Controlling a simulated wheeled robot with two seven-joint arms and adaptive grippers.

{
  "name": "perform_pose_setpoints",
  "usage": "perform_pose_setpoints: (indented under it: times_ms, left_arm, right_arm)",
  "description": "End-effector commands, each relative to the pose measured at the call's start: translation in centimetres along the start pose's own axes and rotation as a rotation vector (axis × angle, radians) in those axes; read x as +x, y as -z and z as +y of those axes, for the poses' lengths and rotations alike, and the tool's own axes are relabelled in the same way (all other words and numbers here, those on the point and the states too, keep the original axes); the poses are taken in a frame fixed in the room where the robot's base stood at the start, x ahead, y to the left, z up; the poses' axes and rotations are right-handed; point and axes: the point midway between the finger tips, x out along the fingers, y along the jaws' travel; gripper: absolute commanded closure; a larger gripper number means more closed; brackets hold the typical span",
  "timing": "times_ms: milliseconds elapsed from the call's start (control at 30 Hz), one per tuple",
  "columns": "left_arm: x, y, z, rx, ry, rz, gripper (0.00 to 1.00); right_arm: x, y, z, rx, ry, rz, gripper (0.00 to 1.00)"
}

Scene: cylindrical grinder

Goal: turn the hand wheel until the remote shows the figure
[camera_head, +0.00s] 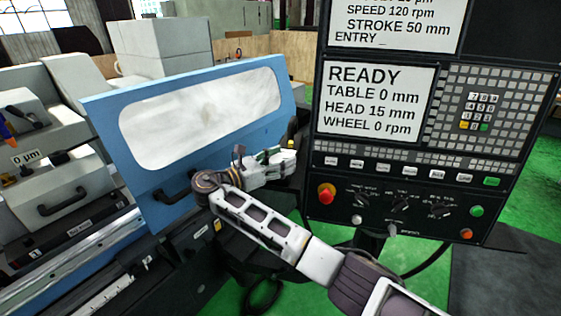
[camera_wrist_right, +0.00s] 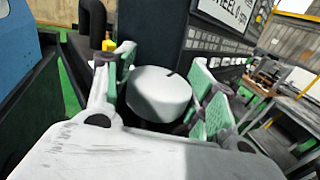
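My right gripper (camera_head: 270,162) is in front of the machine, between the blue door and the control panel. In the right wrist view its green-padded fingers (camera_wrist_right: 163,88) stand apart on either side of a pale round knob-like wheel (camera_wrist_right: 158,97) with a dark mark on its top. I cannot tell whether the pads touch it. In the head view the gripper hides most of this wheel. My left gripper is not in view.
The control panel (camera_head: 380,165) stands at the right; its screen (camera_head: 376,100) reads READY, TABLE 0 mm, HEAD 15 mm, WHEEL 0 rpm. It has a red button (camera_head: 326,193). The blue door (camera_head: 150,175) with a window is at the left. Green floor (camera_head: 225,298) shows below.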

Motion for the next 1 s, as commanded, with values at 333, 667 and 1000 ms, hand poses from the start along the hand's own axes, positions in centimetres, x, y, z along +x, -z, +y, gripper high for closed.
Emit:
perform_pose_setpoints:
  times_ms: [333, 667, 1000]
  left_arm:
    - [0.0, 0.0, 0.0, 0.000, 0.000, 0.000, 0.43]
    - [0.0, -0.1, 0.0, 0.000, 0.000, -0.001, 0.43]
    - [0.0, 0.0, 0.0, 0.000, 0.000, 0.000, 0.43]
  right_arm:
    - [0.0, 0.0, 0.0, 0.000, 0.000, 0.000, 0.26]
    - [0.0, -0.9, 0.0, 0.001, 0.000, 0.000, 0.26]
    - [0.0, -5.1, 0.0, 0.003, 0.000, -0.001, 0.26]
